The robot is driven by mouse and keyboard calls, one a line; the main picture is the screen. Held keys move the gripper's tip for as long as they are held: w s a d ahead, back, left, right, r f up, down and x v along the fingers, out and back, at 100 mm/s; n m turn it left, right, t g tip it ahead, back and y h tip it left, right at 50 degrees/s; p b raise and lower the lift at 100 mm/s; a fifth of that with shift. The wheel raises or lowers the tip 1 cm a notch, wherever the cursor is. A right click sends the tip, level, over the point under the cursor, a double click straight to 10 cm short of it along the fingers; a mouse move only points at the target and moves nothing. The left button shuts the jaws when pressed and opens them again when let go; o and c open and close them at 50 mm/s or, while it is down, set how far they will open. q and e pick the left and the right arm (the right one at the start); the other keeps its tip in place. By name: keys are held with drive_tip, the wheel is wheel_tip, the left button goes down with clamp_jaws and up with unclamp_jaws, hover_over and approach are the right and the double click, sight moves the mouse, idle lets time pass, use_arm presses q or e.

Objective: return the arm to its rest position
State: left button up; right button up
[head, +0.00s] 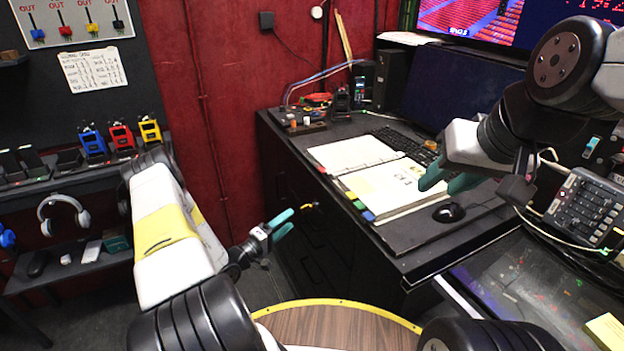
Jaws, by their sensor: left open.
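My left arm comes in from the left, and its gripper (289,223) hangs low in front of the black desk's side. Its two teal fingers are apart with nothing between them. My right arm comes in from the right, and its gripper (446,182) is above the open binder and near the mouse. Its teal fingers look spread and I see nothing held between them. Blue (93,144), red (121,139) and yellow (150,131) button boxes stand on the shelf at the left, away from both grippers.
The black desk (414,262) holds an open binder (350,152), a keyboard (400,141) and a mouse (448,212). A mixer panel (585,208) stands at the right. A round wooden top (335,328) is at the bottom.

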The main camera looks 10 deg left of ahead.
use_arm(q)
drive_tip(key=s+d+r+m+g+h, duration=0.35)
drive_tip(key=d+r+g, duration=0.2)
drive_tip(key=r, duration=0.45)
drive_tip(key=s+d+r+m+g+h, duration=0.2)
drive_tip(key=d+r+m+g, duration=0.35)
drive_tip(key=r, duration=0.45)
drive_tip(key=s+d+r+m+g+y, duration=0.25)
drive_tip(key=s+r+g+y, duration=0.25)
drive_tip(key=s+r, duration=0.45)
drive_tip(key=s+a+r+n+t+y, duration=0.1)
drive_tip(key=s+a+r+t+y, duration=0.2)
drive_tip(key=s, duration=0.4)
drive_tip(key=s+a+r+n+t+y, duration=0.1)
drive_tip(key=s+a+r+t+y, duration=0.2)
drive_tip(key=s+a+r+y, duration=0.2)
wheel_tip(320, 180, up, 2)
drive_tip(key=shift+s+a+y, duration=0.25)
drive_tip(key=shift+s+y, duration=0.2)
drive_tip(key=shift+s, duration=0.7)
